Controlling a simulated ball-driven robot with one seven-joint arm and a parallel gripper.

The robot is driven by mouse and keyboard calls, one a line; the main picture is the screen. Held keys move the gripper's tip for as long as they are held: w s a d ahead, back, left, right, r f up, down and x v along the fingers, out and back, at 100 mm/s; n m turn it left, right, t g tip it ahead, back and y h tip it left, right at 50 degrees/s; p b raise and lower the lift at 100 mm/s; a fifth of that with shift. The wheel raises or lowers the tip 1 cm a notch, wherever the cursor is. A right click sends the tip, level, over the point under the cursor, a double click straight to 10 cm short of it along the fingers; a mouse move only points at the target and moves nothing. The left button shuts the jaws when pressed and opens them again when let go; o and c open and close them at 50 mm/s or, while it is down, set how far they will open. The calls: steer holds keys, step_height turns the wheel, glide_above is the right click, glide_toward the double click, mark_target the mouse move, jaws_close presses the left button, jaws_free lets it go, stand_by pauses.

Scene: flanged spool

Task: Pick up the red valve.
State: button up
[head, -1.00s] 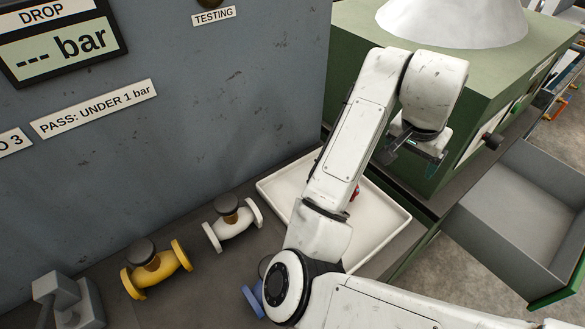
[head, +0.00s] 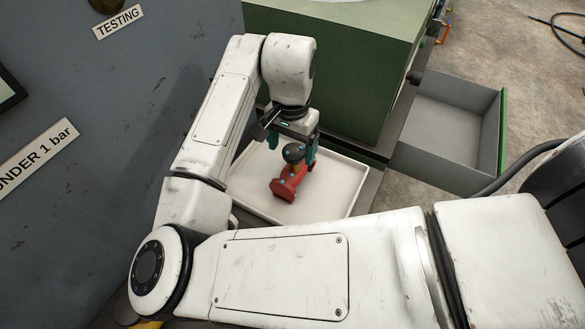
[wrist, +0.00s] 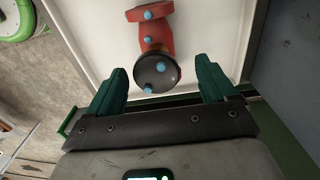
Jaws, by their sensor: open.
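The red valve (head: 287,185) lies in the white tray (head: 341,192), with a dark round cap at its upper end and blue dots on it. In the wrist view the red valve (wrist: 156,38) is ahead of the jaws, its dark cap nearest to them and roughly centred between the fingertips. My gripper (head: 295,150) is over the far part of the tray, close to the cap end. Its two green fingers are spread apart and empty in the wrist view (wrist: 161,82). Whether the fingers overlap the cap in height I cannot tell.
A green cabinet (head: 335,75) stands right behind the tray. An open grey drawer (head: 450,130) juts out to the right. The grey panel (head: 100,150) rises at the left. The tray around the valve is otherwise bare, with a low raised rim.

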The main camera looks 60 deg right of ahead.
mark_target(294, 168)
steer(key=f, duration=0.4)
steer(key=shift+s+d+f+p, duration=0.1)
steer(key=shift+s+f+p, duration=0.1)
steer(key=shift+f+p, duration=0.2)
steer(key=shift+c, duration=0.3)
jaws_close()
steer(key=shift+r, duration=0.1)
